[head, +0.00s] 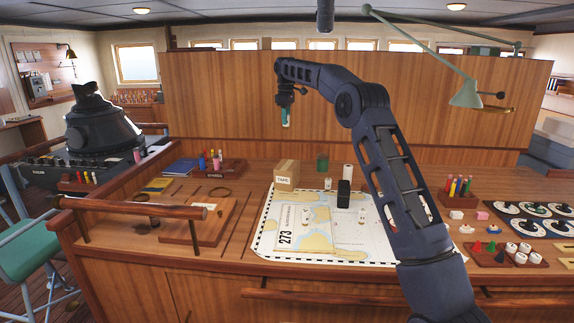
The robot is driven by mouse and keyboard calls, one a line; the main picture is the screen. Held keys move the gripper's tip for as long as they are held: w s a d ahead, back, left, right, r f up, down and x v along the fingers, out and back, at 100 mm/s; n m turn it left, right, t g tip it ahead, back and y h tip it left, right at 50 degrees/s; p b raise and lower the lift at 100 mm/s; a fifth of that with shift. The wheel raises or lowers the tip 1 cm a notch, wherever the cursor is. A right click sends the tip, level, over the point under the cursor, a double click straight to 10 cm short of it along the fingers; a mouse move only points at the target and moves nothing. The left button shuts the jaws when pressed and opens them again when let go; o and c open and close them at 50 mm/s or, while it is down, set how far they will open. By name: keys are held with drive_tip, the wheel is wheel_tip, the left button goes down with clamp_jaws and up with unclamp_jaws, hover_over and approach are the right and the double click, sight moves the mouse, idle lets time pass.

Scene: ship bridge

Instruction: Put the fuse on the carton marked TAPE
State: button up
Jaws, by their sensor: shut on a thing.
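My gripper (287,104) points down, high in front of the wooden panel, and is shut on a small teal cylinder with a pale part, which looks like the fuse (286,118). The fuse hangs upright in the air, well above the desk. The carton marked TAPE (286,176) is a small brown box with a white label on its front. It stands on the desk below my gripper, at the upper left edge of the chart. Its top looks clear.
A green cup (322,162), a white roll (348,171) and a black upright object (344,194) stand right of the carton. The chart (290,248) covers the desk's middle. A rack with coloured items (218,168) stands to the left. A lamp (466,95) hangs at right.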

wheel_tip(320, 180, down, 19)
drive_tip(key=shift+f, duration=0.2)
idle(0.4)
drive_tip(key=shift+f, duration=0.15)
drive_tip(key=o, duration=1)
